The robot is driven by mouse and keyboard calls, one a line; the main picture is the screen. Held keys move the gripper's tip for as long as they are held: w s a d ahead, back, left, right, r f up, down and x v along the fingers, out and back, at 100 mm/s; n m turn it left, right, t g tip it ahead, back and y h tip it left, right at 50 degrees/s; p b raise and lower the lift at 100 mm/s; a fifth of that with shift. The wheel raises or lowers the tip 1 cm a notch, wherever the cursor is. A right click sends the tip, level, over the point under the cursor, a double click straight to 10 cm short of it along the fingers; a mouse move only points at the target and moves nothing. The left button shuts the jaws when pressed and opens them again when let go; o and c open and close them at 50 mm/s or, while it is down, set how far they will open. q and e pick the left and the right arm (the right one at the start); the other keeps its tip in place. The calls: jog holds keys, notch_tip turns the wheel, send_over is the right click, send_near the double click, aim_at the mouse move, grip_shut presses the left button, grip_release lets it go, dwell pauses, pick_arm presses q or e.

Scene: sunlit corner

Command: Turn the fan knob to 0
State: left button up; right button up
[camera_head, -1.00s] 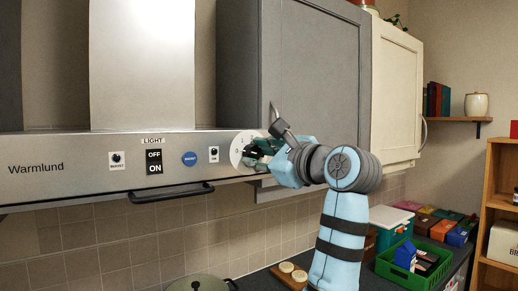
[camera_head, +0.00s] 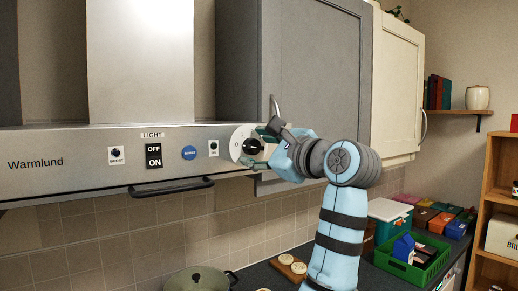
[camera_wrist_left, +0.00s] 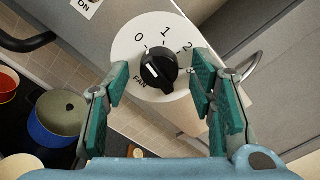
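The black fan knob (camera_head: 252,146) sits on a round white dial (camera_head: 237,139) at the right end of the hood front. In the left wrist view the knob (camera_wrist_left: 158,70) is on the dial (camera_wrist_left: 128,45) marked 0, 1, 2 and FAN. A white mark shows on the knob's face, but I cannot tell surely which number it indicates. My left gripper (camera_head: 266,141) is at the dial. In the left wrist view my left gripper (camera_wrist_left: 160,75) is open, with green-padded fingers on either side of the knob and visible gaps. My right gripper is not in view.
The hood front (camera_head: 70,172) carries a light switch (camera_head: 153,156), a blue button (camera_head: 189,153) and a bar handle (camera_head: 172,188). A grey cabinet (camera_head: 315,80) is above the dial. Pots, including a blue one (camera_wrist_left: 58,118), stand below. A green crate (camera_head: 415,270) is at lower right.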

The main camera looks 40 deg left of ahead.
pick_arm(q)
jog(key=v, duration=0.7)
dwell(0.5)
jog(key=shift+s+d+f, duration=0.1)
